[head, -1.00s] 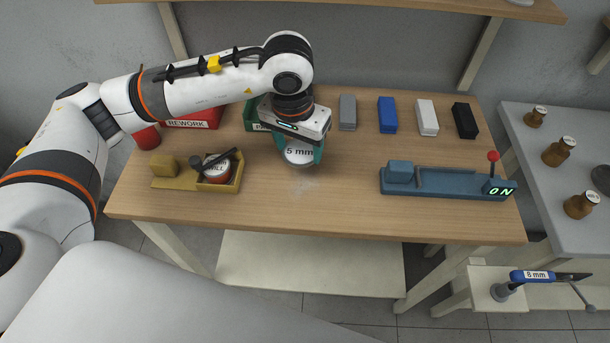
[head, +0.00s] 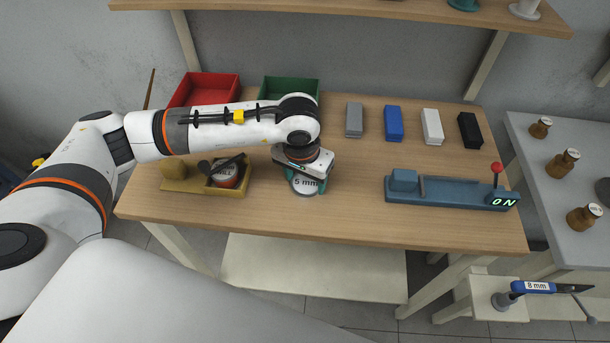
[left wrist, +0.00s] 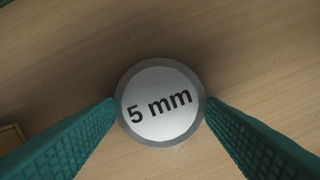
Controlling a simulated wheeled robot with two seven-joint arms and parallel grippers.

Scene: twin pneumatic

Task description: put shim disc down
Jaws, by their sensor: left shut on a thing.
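The shim disc (head: 306,184) is a round grey disc with a white face marked "5 mm". It also shows in the left wrist view (left wrist: 160,102), face towards the camera, between the two teal fingers. My left gripper (head: 305,190) is shut on the disc over the front middle of the wooden table (head: 340,215). The fingertips touch the disc's left and right sides in the left wrist view (left wrist: 160,108). I cannot tell whether the disc's underside touches the table. My right gripper is not in view.
A tan fixture (head: 182,182) holding a labelled round part (head: 225,175) stands left of the gripper. A blue fixture (head: 450,193) with a lit "ON" sign stands right. Red (head: 208,88) and green (head: 290,88) bins and several coloured blocks line the back. Table between fixtures is clear.

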